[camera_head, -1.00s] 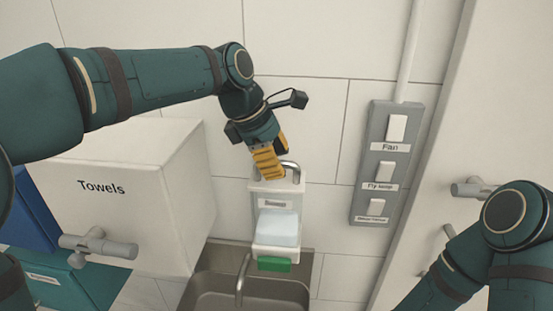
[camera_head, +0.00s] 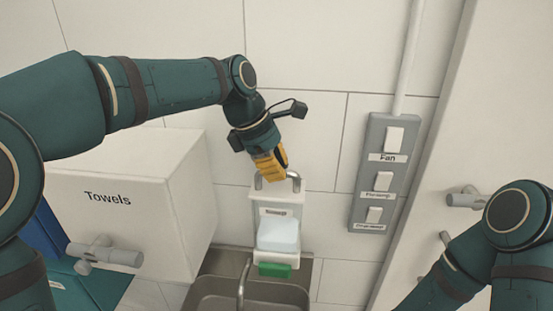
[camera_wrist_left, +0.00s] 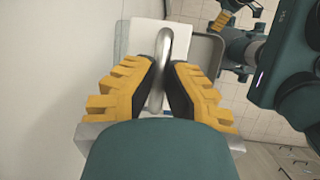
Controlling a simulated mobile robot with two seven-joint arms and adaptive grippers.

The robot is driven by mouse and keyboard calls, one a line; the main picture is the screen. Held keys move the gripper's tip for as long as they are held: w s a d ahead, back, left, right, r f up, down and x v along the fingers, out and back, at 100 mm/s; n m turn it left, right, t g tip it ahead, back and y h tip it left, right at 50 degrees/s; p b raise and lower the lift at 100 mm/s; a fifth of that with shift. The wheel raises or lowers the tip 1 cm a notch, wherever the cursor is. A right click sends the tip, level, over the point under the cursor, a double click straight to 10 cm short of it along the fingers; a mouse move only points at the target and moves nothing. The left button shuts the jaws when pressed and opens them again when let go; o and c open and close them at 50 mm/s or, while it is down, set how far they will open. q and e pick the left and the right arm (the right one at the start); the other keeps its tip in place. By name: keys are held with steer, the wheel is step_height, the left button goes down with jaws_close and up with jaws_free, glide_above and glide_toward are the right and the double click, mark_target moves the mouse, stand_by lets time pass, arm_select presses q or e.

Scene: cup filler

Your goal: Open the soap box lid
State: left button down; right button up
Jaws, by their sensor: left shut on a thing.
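The soap box (camera_head: 268,208) is a small white wall dispenser with a label, a pale blue window and a green part at its bottom. Its lid looks closed, with a curved metal handle (camera_head: 295,181) on top. My left gripper (camera_head: 271,177) reaches down to the handle from above. In the left wrist view, the yellow-and-black fingers of my left gripper (camera_wrist_left: 160,90) lie on either side of the metal handle (camera_wrist_left: 164,45) and are shut on it. The fingers hide part of the handle in the head view.
A white towel box (camera_head: 130,180) with a handle stands left of the soap box. A metal sink (camera_head: 215,288) is below it. A grey switch panel (camera_head: 385,140) is on the wall to the right. The tiled wall above the soap box is bare.

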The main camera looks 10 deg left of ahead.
arm_select(q)
steer(key=shift+w+r+g+p, duration=0.4)
steer(key=shift+p, duration=0.55)
steer(key=shift+w+n+g, duration=0.3)
steer(key=shift+g, duration=0.3)
arm_select(e)
step_height(320, 180, up, 3)
steer(key=shift+f, duration=0.15)
arm_select(q)
steer(key=c, duration=1.3)
jaws_free()
steer(key=o, duration=0.4)
steer(key=shift+w+f, duration=0.1)
steer(key=shift+c, duration=0.2)
arm_select(e)
steer(key=shift+w, duration=0.15)
arm_select(q)
steer(key=shift+r, duration=0.2)
steer(key=v, duration=1.1)
steer(key=shift+r, duration=0.35)
